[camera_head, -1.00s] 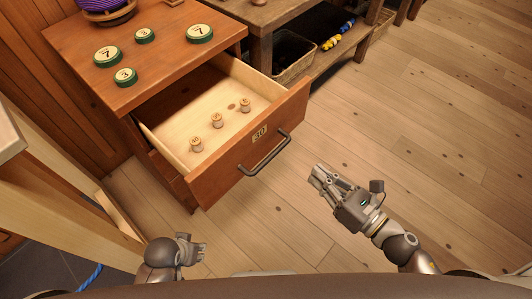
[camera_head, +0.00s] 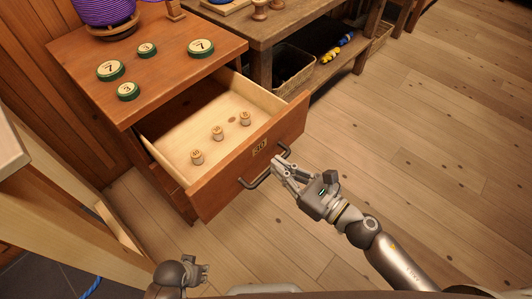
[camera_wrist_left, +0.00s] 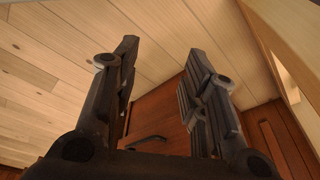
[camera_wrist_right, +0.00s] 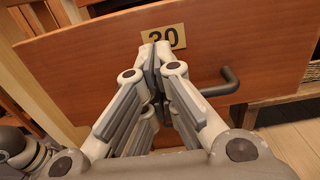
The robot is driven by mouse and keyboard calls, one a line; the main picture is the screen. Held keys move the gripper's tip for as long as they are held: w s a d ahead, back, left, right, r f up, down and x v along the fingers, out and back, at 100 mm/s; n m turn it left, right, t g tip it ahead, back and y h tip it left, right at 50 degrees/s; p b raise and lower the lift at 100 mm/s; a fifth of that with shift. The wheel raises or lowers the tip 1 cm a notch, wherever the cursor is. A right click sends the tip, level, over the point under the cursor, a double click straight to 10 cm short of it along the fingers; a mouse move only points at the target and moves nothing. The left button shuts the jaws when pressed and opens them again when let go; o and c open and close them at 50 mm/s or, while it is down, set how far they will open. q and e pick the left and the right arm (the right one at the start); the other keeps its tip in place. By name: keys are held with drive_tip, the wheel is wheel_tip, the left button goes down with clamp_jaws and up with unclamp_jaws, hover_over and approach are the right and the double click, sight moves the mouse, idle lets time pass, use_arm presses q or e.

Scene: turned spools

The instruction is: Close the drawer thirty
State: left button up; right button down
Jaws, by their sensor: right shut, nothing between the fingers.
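The drawer marked 30 (camera_head: 230,180) stands pulled out of the wooden cabinet in the head view. Its number plate (camera_wrist_right: 163,38) and dark bar handle (camera_wrist_right: 229,82) show in the right wrist view. Several small spools (camera_head: 217,133) stand inside the drawer. My right gripper (camera_head: 278,166) is shut and empty, its fingertips at the drawer front close to the handle and plate; I cannot tell whether they touch. My left gripper (camera_head: 205,273) is low in the head view, away from the drawer. In the left wrist view its fingers (camera_wrist_left: 160,75) are apart with nothing between them.
Green numbered discs (camera_head: 110,70) and a purple spool (camera_head: 104,10) are on the cabinet top (camera_head: 150,95). A workbench with a basket (camera_head: 293,68) stands behind. A pale wooden frame (camera_head: 70,205) is at the left. The floor to the right is clear.

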sight(258, 151)
use_arm(q)
drive_tip(key=shift+s+a+f+p, duration=0.15)
drive_tip(key=shift+s+f, duration=0.15)
drive_tip(key=shift+f, duration=0.3)
drive_tip(key=shift+s+d+f+p, duration=0.1)
drive_tip(key=shift+s+f, duration=0.15)
drive_tip(key=shift+f, duration=0.3)
drive_tip(key=shift+s+a+f+p, duration=0.15)
drive_tip(key=shift+s+f, duration=0.15)
drive_tip(key=shift+f, duration=0.3)
use_arm(e)
drive_tip(key=shift+x, duration=2.45)
use_arm(q)
drive_tip(key=shift+d, duration=0.1)
